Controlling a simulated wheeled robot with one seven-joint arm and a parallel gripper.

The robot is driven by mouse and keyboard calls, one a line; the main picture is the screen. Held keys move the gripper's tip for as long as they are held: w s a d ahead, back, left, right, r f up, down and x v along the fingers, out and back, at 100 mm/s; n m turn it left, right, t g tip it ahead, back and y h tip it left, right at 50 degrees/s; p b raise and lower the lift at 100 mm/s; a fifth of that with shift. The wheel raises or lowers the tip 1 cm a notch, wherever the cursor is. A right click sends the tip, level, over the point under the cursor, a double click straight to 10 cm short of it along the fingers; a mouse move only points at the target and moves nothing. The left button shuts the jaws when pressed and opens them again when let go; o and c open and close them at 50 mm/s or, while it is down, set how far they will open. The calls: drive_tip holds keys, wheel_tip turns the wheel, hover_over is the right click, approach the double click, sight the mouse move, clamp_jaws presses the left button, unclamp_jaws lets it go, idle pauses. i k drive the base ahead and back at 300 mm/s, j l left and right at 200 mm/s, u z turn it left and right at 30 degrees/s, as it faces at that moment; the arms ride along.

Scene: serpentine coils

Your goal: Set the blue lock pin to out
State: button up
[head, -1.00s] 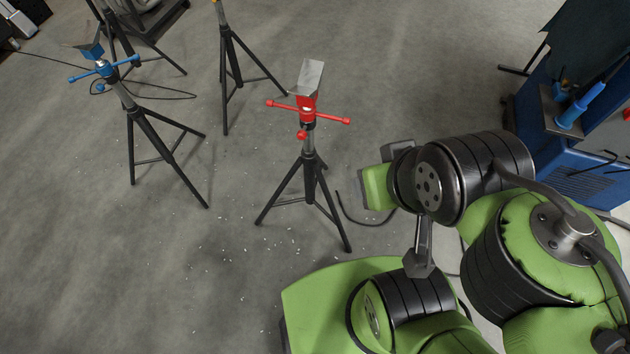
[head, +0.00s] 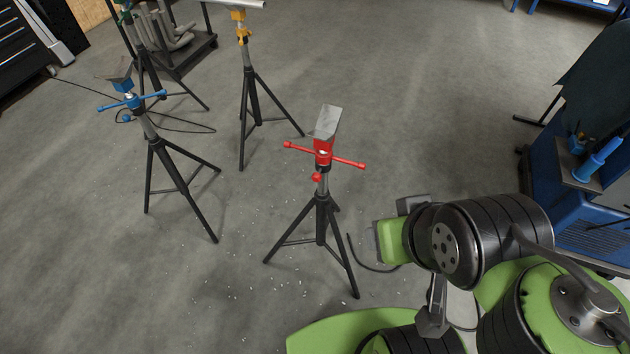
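The blue-topped stand (head: 168,160) is a black tripod at the left, upright on the floor. Its head has a blue T-bar handle (head: 132,101) under a tilted grey V-shaped plate. A small round blue knob (head: 124,117), probably the lock pin, shows just below the handle. It is too small to tell whether it is in or out. My green and black arm is folded at the lower right, well apart from the blue stand. I cannot make out gripper fingers on it.
A red-handled stand (head: 322,180) is at centre, between my arm and the blue stand. A yellow-topped stand (head: 247,90) is behind it. A dark cable (head: 180,128) lies by the blue stand. A blue cart (head: 575,215) is at right. Floor at the left front is clear.

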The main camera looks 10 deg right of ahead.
sight(126, 118)
drive_tip(key=u, duration=1.25)
